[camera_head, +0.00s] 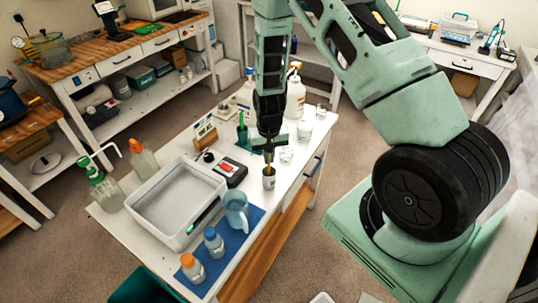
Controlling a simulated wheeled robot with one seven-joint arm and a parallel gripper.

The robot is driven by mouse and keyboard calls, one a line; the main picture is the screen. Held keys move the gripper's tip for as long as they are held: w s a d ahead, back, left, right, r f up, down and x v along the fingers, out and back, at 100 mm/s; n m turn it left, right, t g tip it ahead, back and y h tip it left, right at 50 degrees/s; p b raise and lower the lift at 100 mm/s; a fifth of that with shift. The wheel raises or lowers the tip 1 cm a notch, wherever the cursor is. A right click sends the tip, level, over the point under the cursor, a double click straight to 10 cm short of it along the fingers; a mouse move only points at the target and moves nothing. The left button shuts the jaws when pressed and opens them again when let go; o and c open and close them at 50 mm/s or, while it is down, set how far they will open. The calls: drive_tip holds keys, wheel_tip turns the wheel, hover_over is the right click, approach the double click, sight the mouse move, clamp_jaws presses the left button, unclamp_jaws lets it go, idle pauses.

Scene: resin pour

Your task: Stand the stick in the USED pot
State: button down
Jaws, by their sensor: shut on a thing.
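My gripper (269,147) points down over the white table, its jaws shut on a thin brownish stick (268,162). The stick hangs upright below the jaws, with its lower end at or inside the mouth of a small pot (269,182) with a dark label. The label is too small to read, so I cannot tell whether this is the USED pot. I cannot see whether the stick touches the pot's bottom.
A white tray (137,205), a blue jug (236,218), and capped bottles on a blue mat (223,256) stand to the left. White cups (304,132) and a pump bottle (295,98) stand behind, to the right.

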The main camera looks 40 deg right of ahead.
drive_tip(key=shift+f, duration=0.35)
drive_tip(key=c, duration=1.5)
unclamp_jaws()
drive_tip(key=shift+r, duration=0.1)
wheel_tip(320, 180, up, 17)
drive_tip(key=b, duration=0.4)
drive_tip(key=shift+r, duration=0.15)
